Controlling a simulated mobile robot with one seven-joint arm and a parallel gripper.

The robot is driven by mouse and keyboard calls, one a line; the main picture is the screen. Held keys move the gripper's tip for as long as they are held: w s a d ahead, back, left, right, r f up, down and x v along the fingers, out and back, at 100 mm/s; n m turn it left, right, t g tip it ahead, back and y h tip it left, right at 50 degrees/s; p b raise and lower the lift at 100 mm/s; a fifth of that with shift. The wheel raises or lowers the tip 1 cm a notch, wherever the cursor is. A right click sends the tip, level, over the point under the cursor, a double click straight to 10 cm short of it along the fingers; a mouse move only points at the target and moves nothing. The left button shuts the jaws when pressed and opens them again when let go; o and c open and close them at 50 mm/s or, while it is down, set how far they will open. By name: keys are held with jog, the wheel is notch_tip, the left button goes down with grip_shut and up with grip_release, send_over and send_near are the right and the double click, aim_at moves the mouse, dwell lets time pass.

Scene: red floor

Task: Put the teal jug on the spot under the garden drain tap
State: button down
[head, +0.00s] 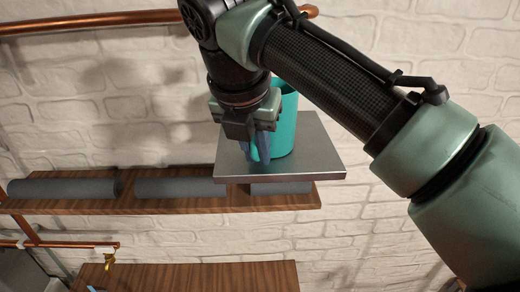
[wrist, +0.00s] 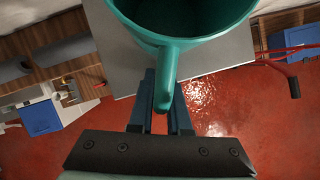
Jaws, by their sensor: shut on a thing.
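The teal jug (head: 287,122) is upright at the grey metal slab (head: 318,160); whether its base touches the slab I cannot tell. My gripper (head: 258,155) is on the jug's left side in the head view. In the wrist view my gripper (wrist: 162,105) is shut on the jug's handle, and the open mouth of the jug (wrist: 185,42) is at the top. A small brass tap (head: 109,261) hangs from a copper pipe at the lower left of the head view. The spot under it is not clearly visible.
A wooden shelf (head: 150,206) with grey rolls (head: 62,189) runs behind and below the slab. Another wooden board (head: 200,277) is lower. A copper pipe (head: 90,22) crosses the white brick wall. The wrist view shows red floor (wrist: 225,105) and a blue box (wrist: 40,118).

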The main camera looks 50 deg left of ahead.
jog(key=c, duration=0.9)
grip_release()
jog(key=shift+f, duration=0.1)
jog(key=shift+o, duration=0.2)
